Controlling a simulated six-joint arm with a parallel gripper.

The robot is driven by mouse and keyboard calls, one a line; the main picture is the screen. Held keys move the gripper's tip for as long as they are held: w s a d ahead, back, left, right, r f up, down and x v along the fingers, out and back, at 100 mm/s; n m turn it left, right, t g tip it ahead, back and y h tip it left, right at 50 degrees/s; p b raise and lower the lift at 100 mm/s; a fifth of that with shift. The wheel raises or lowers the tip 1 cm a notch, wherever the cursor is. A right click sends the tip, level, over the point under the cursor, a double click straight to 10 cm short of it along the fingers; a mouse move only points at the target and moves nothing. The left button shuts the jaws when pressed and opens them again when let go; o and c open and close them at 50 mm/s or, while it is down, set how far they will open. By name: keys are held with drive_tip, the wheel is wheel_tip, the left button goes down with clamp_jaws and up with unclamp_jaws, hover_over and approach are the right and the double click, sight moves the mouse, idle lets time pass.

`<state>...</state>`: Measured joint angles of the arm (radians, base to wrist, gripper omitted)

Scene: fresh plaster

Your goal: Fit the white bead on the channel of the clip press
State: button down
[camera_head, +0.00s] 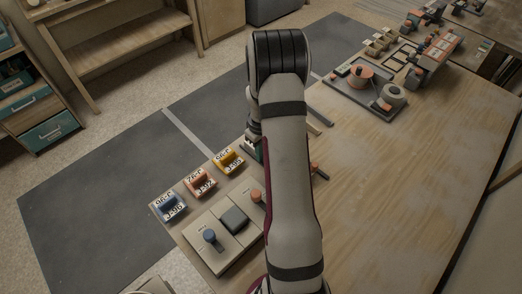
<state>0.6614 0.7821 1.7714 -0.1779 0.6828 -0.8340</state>
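My arm rises through the middle of the view and bends down at its far end. My gripper (252,143) shows only as a small dark part at the arm's left edge, and the arm hides most of it. Whether its fingers are open or hold anything cannot be seen. A small green piece (259,152) shows just beside it, partly covered by the arm. I cannot make out the white bead. I cannot tell which fixture is the clip press, and it may be behind the arm.
Blue (171,208), orange (201,183) and yellow (229,161) labelled holders line the wooden table's left edge. A panel (222,255) with a blue knob (209,236) stands nearer. A dark tray (368,100) bears round orange and grey parts. The table (410,190) is clear at right.

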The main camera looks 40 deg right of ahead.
drive_tip(key=c, duration=1)
unclamp_jaws()
drive_tip(key=shift+c, duration=0.2)
wheel_tip(320, 180, up, 13)
drive_tip(key=s+a+r+m, duration=0.1)
drive_tip(key=s+a+r, duration=0.15)
drive_tip(key=a, duration=0.45)
drive_tip(key=s+a+r+m, duration=0.1)
drive_tip(key=a+r, duration=0.3)
drive_tip(key=a, duration=0.2)
drive_tip(key=s+a+r+m+y, duration=0.1)
drive_tip(key=s+a+m, duration=0.2)
drive_tip(key=s+a, duration=1.3)
drive_tip(key=shift+s+r+m+y, duration=0.15)
drive_tip(key=shift+m+y, duration=0.15)
drive_tip(key=shift+y, duration=0.1)
